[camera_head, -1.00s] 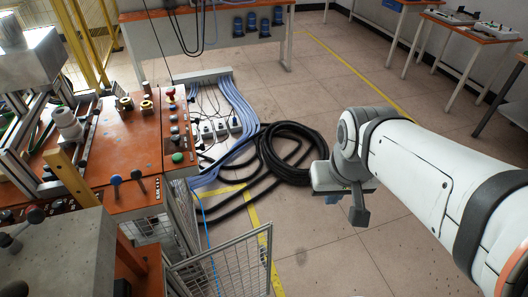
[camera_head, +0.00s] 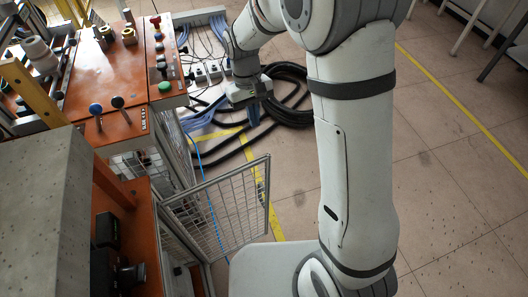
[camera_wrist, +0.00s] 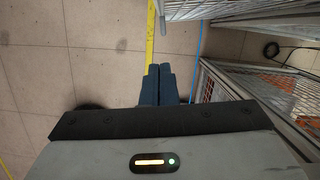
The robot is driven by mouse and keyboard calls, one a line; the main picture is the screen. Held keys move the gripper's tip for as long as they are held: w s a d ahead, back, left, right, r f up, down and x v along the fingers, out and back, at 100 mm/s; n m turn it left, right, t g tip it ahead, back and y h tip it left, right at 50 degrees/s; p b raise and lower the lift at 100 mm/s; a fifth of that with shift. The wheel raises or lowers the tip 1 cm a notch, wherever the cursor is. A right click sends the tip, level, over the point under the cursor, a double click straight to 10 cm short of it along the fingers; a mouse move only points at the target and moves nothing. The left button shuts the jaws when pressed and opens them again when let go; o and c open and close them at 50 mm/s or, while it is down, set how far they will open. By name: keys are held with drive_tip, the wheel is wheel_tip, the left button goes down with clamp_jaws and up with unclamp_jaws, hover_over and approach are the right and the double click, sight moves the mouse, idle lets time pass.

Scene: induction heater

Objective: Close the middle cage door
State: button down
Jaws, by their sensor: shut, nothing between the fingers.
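The cage door (camera_head: 222,212) is a grey-framed wire mesh panel. It stands swung open, out from the orange bench's side over the floor. My gripper (camera_head: 253,112) is beyond the door in the head view, apart from it, above the hoses and yellow floor line. In the wrist view my gripper's dark blue fingers (camera_wrist: 158,75) are together and empty. A mesh panel (camera_wrist: 255,15) crosses the top right of that view, and a mesh cage side (camera_wrist: 222,90) stands right of the fingers. I cannot tell which of these is the middle door.
The orange bench (camera_head: 112,75) with knobs and buttons stands at the left, a grey block (camera_head: 45,200) in front. Black coiled hose (camera_head: 290,110) and a blue cable (camera_head: 205,190) lie on the floor. Open floor (camera_head: 440,200) is at the right.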

sight(264, 156)
drive_tip(key=shift+s+d+f+b, duration=0.1)
drive_tip(key=shift+s+d+f, duration=0.3)
drive_tip(key=shift+s+f, duration=0.95)
drive_tip(key=shift+s+d+f+b, duration=0.15)
drive_tip(key=shift+s+d+f, duration=0.3)
drive_tip(key=shift+f, duration=1.7)
drive_tip(key=shift+s+d+f+b, duration=0.1)
drive_tip(key=shift+s+d+f, duration=0.2)
drive_tip(key=shift+s+f, duration=1.1)
drive_tip(key=shift+w+f, duration=0.35)
